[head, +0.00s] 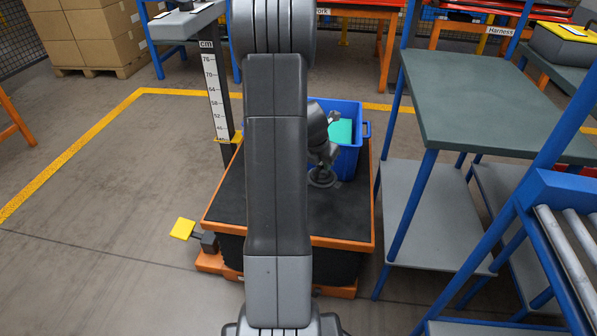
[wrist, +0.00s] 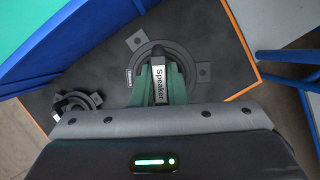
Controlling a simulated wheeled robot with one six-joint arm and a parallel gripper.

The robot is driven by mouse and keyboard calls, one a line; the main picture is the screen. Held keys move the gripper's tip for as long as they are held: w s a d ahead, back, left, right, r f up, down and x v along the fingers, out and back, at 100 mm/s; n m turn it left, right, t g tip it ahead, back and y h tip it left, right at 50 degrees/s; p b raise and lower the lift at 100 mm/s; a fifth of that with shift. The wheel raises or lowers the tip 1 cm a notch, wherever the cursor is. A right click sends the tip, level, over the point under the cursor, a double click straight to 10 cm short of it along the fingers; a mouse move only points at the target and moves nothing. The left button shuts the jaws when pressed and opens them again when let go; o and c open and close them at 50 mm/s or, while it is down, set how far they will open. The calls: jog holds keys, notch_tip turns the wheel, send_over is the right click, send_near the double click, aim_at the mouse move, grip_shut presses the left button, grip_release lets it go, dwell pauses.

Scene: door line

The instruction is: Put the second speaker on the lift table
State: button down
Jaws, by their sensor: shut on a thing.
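The lift table (head: 340,220) has a black top with an orange rim, and its top also shows in the wrist view (wrist: 215,60). My gripper (wrist: 160,82) has green fingers shut on a dark speaker with a white "Speaker" label (wrist: 159,88). The held speaker's round, tabbed base shows in the head view (head: 322,178), over the right part of the lift table; it looks upright, but I cannot tell whether it touches the top. Another dark round-based piece, like a speaker (wrist: 76,103), stands on the top to its left in the wrist view. My arm hides that piece in the head view.
A blue crate (head: 348,160) with a teal item inside stands at the back of the lift table. A blue-legged workbench (head: 490,95) stands close on the right. A height scale post (head: 215,95) and a yellow pedal (head: 182,229) are on the left.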

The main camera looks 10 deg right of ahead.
jog(key=shift+d+r+n, duration=0.1)
jog(key=shift+n, duration=0.3)
jog(key=shift+f+b, duration=0.3)
jog(key=shift+f, duration=0.05)
notch_tip(320, 180, down, 10)
jog(key=b, duration=0.6)
jog(key=shift+r, duration=0.35)
jog(key=c, duration=1.5)
grip_release()
jog(key=shift+o, duration=0.2)
